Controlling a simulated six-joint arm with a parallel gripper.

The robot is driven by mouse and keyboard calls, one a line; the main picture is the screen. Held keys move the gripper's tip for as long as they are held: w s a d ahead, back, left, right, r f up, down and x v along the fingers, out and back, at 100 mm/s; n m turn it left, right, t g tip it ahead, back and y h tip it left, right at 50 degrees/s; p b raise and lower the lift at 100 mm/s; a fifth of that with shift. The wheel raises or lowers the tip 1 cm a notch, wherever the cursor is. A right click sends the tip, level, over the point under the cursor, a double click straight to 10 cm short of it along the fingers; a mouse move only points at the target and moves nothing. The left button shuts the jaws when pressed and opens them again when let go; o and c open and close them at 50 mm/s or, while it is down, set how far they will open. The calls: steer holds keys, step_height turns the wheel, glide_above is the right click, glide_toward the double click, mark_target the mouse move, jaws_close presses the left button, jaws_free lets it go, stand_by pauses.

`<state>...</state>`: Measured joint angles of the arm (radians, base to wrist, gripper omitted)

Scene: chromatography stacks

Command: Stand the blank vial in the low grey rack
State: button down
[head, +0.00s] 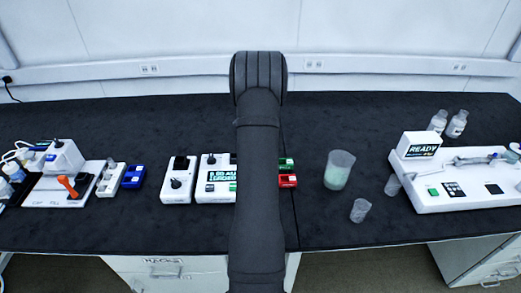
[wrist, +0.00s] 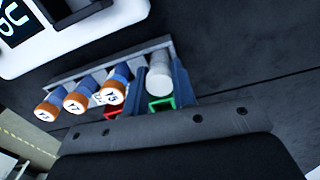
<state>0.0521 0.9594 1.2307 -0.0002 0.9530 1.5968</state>
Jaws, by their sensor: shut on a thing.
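My gripper (wrist: 158,92) shows in the wrist view, with a dark blue finger on each side of a plain whitish vial (wrist: 158,74). It is shut on this blank vial, which has no number on its cap. The vial is at the right end of the low grey rack (wrist: 90,70); I cannot tell whether it is seated in it. Several vials with blue bodies and numbered, orange-rimmed caps (wrist: 77,103) stand in a row to the left of it. In the head view my arm hides the gripper and the rack.
A white device (wrist: 90,30) lies close beyond the rack. Red (wrist: 113,111) and green (wrist: 161,104) frames show near the fingers. In the head view, a beaker (head: 339,170) and a small glass (head: 360,210) stand right of my arm. Dark bench is clear behind them.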

steer(key=shift+f, duration=0.1)
steer(key=c, duration=1.1)
jaws_free()
steer(key=shift+r, duration=4)
steer(key=shift+f, duration=4.05)
steer(key=shift+r, duration=0.1)
